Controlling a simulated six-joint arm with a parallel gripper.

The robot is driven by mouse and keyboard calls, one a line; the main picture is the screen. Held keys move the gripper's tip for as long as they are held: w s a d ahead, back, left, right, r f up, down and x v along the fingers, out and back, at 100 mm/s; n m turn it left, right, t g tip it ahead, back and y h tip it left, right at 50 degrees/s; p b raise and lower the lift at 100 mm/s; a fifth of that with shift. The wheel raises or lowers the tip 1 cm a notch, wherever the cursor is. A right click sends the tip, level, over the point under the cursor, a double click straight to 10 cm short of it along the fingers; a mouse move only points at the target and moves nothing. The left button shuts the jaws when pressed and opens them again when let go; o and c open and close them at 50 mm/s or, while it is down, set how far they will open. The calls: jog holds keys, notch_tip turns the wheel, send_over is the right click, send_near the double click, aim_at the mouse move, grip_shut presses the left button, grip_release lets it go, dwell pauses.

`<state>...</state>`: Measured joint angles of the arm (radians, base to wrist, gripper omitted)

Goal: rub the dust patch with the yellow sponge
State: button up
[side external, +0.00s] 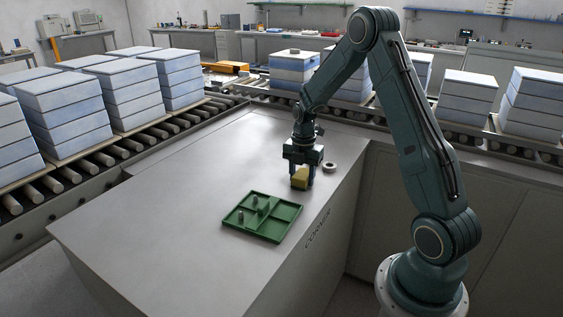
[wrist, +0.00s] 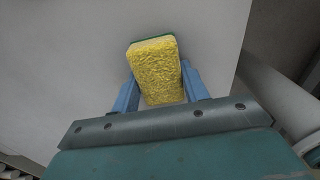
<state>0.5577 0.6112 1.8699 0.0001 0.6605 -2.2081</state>
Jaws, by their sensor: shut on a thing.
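The yellow sponge (side external: 300,179) is held by my gripper (side external: 303,169) over the grey table in the side external view. In the wrist view the sponge (wrist: 157,72) sits between the two blue fingers of my gripper (wrist: 160,90), with a thin green layer along its far edge. My gripper is shut on it. The sponge is at or just above the tabletop; I cannot tell whether it touches. I cannot make out the dust patch in either view.
A green divided tray (side external: 284,234) with small grey pieces lies in front of the gripper on the table (side external: 160,215). A grey ring (side external: 330,166) lies close to the right of the gripper. Roller conveyors with stacked blue-white boxes (side external: 65,108) border the table. The table's left part is clear.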

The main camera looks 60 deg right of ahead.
aim_at(296, 191)
jog(key=shift+a, duration=0.2)
jog(key=shift+s+a+f, duration=0.1)
jog(key=shift+a+f, duration=0.05)
jog(key=shift+a, duration=0.8)
jog(key=shift+a+f, duration=0.1)
jog(key=shift+a, duration=0.8)
jog(key=shift+a, duration=0.1)
jog(key=shift+a+r, duration=0.1)
jog(key=shift+a, duration=1.75)
jog(key=shift+d+r, duration=0.1)
jog(key=shift+d+r, duration=0.1)
jog(key=shift+r, duration=2.95)
jog(key=shift+r, duration=0.1)
